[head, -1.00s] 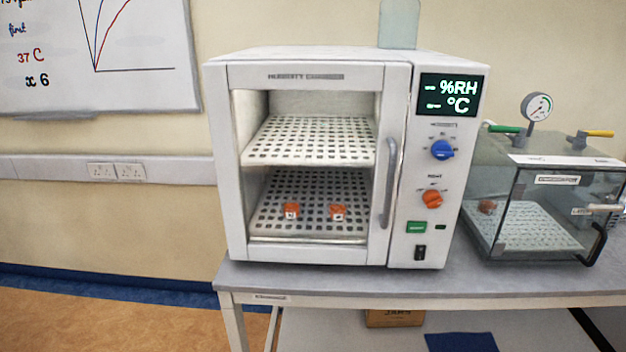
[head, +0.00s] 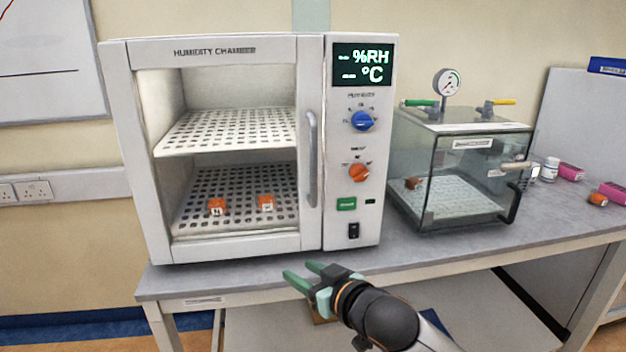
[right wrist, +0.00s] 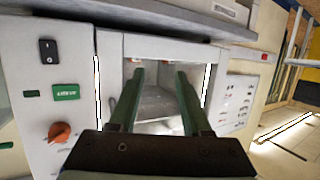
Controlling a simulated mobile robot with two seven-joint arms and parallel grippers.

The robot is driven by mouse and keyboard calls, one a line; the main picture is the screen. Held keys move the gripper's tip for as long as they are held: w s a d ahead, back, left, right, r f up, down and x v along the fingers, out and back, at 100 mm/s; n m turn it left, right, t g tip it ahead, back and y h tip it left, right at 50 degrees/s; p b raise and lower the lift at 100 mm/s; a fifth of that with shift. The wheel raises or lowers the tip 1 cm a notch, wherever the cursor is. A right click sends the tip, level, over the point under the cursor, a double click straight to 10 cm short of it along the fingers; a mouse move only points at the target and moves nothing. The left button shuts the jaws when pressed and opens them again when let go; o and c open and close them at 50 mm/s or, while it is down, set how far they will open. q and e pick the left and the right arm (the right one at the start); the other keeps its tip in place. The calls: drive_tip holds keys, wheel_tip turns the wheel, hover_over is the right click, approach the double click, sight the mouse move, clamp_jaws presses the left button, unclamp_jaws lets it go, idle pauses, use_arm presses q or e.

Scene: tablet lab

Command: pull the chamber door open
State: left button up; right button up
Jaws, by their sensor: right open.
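The white humidity chamber (head: 140,150) stands on the grey bench in the head view. Its framed glass door (head: 270,242) looks shut. A grey vertical bar handle (head: 312,160) is on the door's right side, left of the control panel. My right gripper (head: 298,271) is open with green fingers, low in front of the bench's front edge, below the handle and apart from it. In the right wrist view the open fingers (right wrist: 160,72) point at the chamber front, with nothing visible between them but the window area. My left gripper is not in view.
Two orange labelled pieces (head: 217,207) sit on the chamber's lower perforated shelf. A control panel (head: 350,215) with blue and orange knobs adjoins the door. A clear box (head: 470,190) with a gauge stands to the right. The bench (head: 400,262) is clear before the chamber.

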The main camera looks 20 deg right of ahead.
wheel_tip(320, 180, up, 8)
drive_tip(key=d+t+b, duration=0.1)
drive_tip(key=d+b, duration=0.1)
drive_tip(key=m+t+h+b, duration=0.2)
drive_tip(key=m+t+h, duration=0.1)
approach(315, 157)
drive_tip(key=w+p, duration=0.1)
drive_tip(key=w, duration=0.9)
drive_tip(key=shift+w+d+r, duration=0.1)
drive_tip(key=shift+w, duration=0.25)
drive_tip(key=shift+c, duration=0.3)
clamp_jaws()
